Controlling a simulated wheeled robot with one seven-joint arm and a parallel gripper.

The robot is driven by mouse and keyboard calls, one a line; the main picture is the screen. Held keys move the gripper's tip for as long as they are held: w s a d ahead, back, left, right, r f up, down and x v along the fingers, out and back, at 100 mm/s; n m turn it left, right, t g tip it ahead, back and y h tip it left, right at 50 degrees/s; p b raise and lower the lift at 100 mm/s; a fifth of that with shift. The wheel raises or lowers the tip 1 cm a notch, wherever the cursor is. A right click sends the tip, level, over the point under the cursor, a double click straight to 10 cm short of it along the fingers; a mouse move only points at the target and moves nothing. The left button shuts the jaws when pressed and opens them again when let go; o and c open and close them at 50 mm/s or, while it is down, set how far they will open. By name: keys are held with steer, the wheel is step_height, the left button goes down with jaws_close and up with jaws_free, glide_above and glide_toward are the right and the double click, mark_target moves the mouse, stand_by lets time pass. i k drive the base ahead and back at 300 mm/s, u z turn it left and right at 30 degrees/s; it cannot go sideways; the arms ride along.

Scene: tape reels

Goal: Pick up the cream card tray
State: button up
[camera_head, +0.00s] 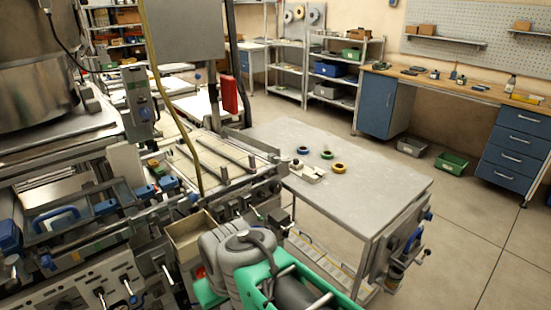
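A small cream tray-like piece (312,173) lies on the grey metal table (385,188), near its left edge. It looks like the cream card tray, but it is too small here to make out what it holds. A small dark-and-pale item stands against its left end; I cannot tell whether it is part of the tray.
Machinery with rails (215,160) and knobs adjoins the table's left side. A rounded grey form (238,247) and green parts fill the bottom centre. The table's right half is bare. Open floor lies to the right, before the blue drawers (516,150) and green bin (451,162).

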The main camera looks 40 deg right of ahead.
mark_target(315, 176)
steer(key=z, duration=1.25)
